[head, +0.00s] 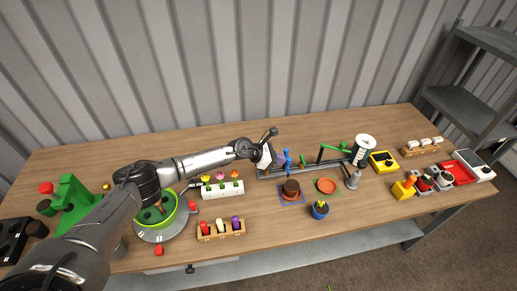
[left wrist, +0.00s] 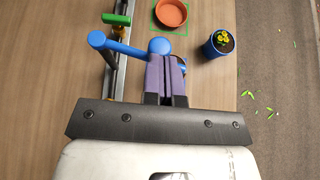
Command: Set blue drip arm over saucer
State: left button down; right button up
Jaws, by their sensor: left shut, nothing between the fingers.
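The blue drip arm (head: 288,157) stands on the dark rail at the back of the table. In the left wrist view the blue drip arm (left wrist: 122,46) reaches from the rail towards the table's front and ends in a round blue knob. My left gripper (head: 277,159) is shut and empty beside it; its purple fingers (left wrist: 166,62) end right at the knob, and I cannot tell whether they touch. A brown pot (head: 291,187) stands at the blue-outlined square in front of the arm, mostly hidden by my fingers in the wrist view. My right gripper is not in view.
A green drip arm (head: 332,148) is farther right on the rail (head: 310,167). An orange saucer (head: 326,185) lies in a green outline. A blue flower pot (head: 320,210) stands near the front edge. A white flower block (head: 222,190) is left.

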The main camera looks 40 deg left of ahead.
pick_arm(q)
jog(key=shift+w+d+f, duration=0.1)
jog(key=shift+w+d, duration=0.25)
jog(key=shift+d, duration=0.45)
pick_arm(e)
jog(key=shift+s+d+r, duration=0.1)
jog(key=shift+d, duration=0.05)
pick_arm(q)
jog(key=shift+s, duration=0.1)
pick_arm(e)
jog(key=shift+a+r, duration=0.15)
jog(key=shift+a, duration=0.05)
pick_arm(q)
jog(key=s+d+f+p+v, duration=0.1)
jog(key=s+p+v, duration=0.1)
jog(key=v, duration=1.1)
jog(key=shift+s+d+f, duration=0.15)
jog(key=shift+d+f, duration=0.1)
jog(key=shift+d, duration=0.1)
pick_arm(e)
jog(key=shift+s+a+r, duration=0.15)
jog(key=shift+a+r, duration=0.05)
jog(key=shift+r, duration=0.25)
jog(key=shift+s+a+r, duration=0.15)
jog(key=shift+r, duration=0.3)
